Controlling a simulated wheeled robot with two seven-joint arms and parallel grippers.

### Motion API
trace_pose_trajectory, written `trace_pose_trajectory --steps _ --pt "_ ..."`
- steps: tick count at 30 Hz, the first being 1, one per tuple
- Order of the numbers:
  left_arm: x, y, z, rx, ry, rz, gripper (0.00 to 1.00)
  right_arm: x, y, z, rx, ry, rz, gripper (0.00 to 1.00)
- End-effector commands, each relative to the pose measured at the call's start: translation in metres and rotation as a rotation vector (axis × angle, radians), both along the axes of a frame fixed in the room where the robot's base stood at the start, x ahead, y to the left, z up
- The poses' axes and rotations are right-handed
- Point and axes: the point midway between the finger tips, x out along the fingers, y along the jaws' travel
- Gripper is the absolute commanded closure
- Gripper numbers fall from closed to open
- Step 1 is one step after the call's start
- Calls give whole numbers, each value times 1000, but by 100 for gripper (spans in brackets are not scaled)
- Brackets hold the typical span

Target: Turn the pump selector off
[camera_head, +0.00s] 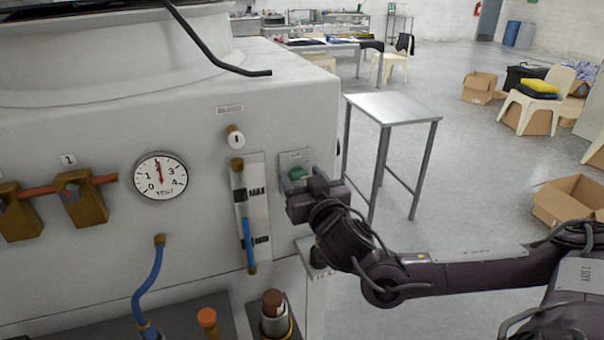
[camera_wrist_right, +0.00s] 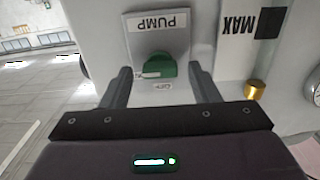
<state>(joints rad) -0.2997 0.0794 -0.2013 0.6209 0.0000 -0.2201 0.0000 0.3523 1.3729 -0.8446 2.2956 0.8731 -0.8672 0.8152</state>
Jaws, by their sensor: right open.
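The pump selector is a green knob (camera_head: 298,173) on a grey plate at the right end of the washer's front panel. The knob also shows in the right wrist view (camera_wrist_right: 158,66), under an upside-down PUMP label (camera_wrist_right: 160,20). My right gripper (camera_head: 304,187) is just in front of the knob and hides part of its plate. In the wrist view its two open fingers (camera_wrist_right: 160,72) stand either side of the knob, with gaps between. A small white mark shows on the knob's left there. My left gripper is not in view.
Left of the selector are a MAX/MIN level tube (camera_head: 245,215), a white knob (camera_head: 235,138) and a pressure gauge (camera_head: 160,176). Orange and brown caps (camera_head: 207,317) stand below. A metal side table (camera_head: 392,108) is behind my right arm, with open floor around it.

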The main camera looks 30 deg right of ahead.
Motion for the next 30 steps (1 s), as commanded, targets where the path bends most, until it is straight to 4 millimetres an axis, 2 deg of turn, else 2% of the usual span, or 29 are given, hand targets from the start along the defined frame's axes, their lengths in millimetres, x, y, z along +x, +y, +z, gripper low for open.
trace_pose_trajectory --steps 10,20,30 --pt "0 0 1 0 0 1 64 4 -1 -1 1 2 1 46" --pt "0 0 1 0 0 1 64 4 -1 -1 0 2 0 89" --pt "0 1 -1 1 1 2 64 4 0 -2 -48 14 0 89"
